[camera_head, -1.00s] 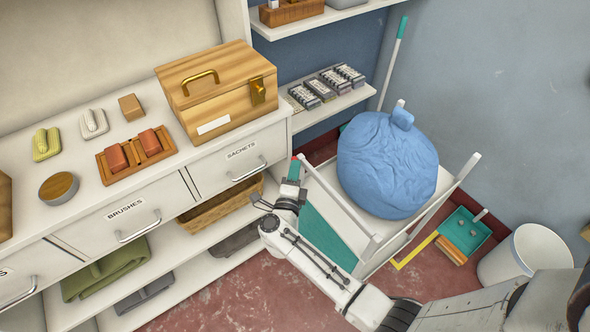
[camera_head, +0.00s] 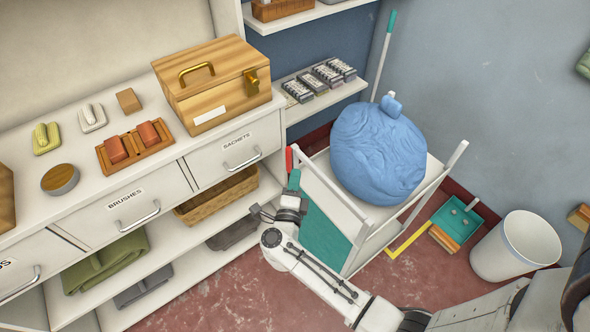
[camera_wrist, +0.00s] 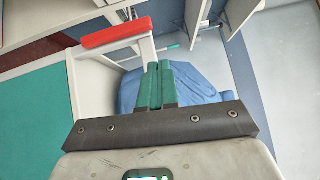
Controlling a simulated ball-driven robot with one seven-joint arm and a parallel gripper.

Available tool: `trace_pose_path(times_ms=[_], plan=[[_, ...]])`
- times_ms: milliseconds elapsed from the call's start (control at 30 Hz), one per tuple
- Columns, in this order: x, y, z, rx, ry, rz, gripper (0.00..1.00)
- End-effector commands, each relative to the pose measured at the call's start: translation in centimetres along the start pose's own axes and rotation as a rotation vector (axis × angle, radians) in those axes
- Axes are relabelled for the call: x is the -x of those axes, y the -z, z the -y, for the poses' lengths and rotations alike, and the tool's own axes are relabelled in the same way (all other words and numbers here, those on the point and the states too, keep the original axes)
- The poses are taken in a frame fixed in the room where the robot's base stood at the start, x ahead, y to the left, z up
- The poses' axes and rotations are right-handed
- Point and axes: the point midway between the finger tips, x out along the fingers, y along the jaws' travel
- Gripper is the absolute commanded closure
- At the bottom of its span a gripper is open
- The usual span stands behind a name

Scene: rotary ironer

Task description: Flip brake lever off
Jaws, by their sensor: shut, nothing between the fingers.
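My gripper (camera_head: 294,180) is just below the red lever in the head view. Its green fingers (camera_wrist: 160,85) are together and empty in the wrist view. I cannot tell whether they touch the lever or cart; in the wrist view a gap shows between fingers and red bar.
A blue bag (camera_head: 378,152) sits on the cart. A white drawer counter (camera_head: 160,175) with open shelves stands to the left. A white bin (camera_head: 515,246) and teal dustpan (camera_head: 463,219) are on the right. Red floor is open in front of the counter.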

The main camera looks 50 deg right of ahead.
Motion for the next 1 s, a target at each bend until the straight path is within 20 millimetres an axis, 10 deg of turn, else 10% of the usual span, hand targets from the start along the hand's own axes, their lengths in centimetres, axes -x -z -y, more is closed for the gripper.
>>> trace_pose_path(times_ms=[400,1000], plan=[[5.7,0.0,0.3,0.0,-0.001,0.001,1.0],[6.0,0.0,0.4,0.0,-0.001,-0.001,1.0]])
